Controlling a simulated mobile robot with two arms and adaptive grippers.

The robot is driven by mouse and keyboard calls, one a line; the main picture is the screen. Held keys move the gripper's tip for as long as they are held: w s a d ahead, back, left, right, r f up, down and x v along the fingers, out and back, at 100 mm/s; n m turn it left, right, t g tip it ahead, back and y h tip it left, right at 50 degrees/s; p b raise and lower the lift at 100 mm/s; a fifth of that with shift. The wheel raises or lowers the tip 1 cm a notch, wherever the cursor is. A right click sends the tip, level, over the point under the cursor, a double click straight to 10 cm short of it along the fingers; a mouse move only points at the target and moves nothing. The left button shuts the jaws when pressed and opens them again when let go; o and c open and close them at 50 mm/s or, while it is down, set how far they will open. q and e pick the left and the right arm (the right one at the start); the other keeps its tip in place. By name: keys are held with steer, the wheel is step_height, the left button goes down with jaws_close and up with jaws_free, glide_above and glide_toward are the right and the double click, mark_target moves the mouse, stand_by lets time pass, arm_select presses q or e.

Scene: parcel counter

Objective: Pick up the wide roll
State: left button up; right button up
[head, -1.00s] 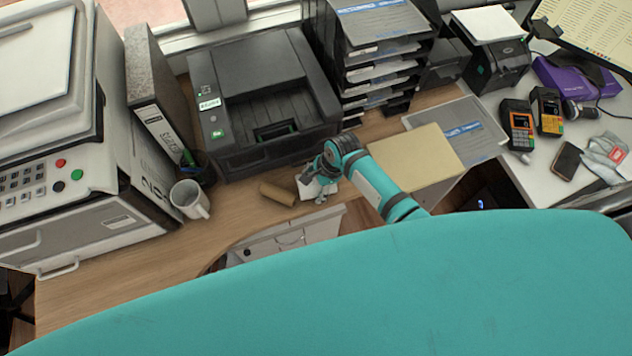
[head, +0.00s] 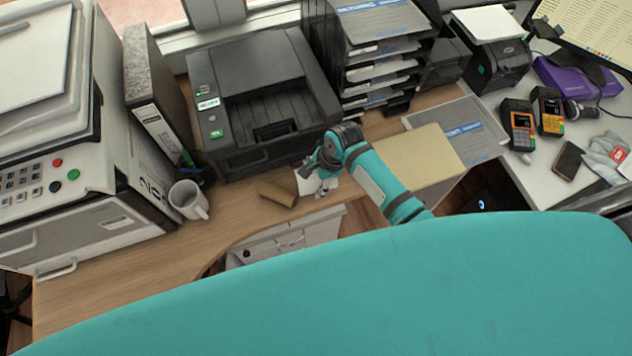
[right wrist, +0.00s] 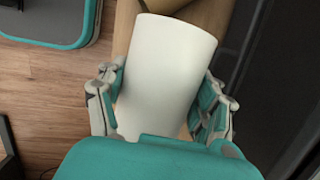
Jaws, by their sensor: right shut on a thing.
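The wide roll (right wrist: 165,75) is a plain white cylinder between the two fingers of my right gripper (right wrist: 160,105) in the right wrist view. The fingers press on it from both sides. In the head view the right gripper (head: 318,175) is small, over the desk in front of the printer. The white roll (head: 304,186) shows beside it, partly hidden by the fingers. I cannot tell whether it is clear of the desk. My left gripper is not in view.
A white mug (head: 188,199) stands further left. The black printer (head: 260,100) is behind, and a tan envelope (head: 420,155) lies right, partly behind my arm. Bare desk (head: 130,260) is free at front left.

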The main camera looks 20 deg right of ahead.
steer(key=s+d+r+b, duration=0.1)
steer(key=s+d, duration=0.2)
steer(key=s, duration=0.4)
steer(key=s+d+r+b, duration=0.1)
steer(key=s+d, duration=0.2)
steer(key=s, duration=0.4)
steer(key=shift+s+d, duration=0.3)
steer(key=shift+d, duration=0.05)
steer(key=shift+r, duration=0.1)
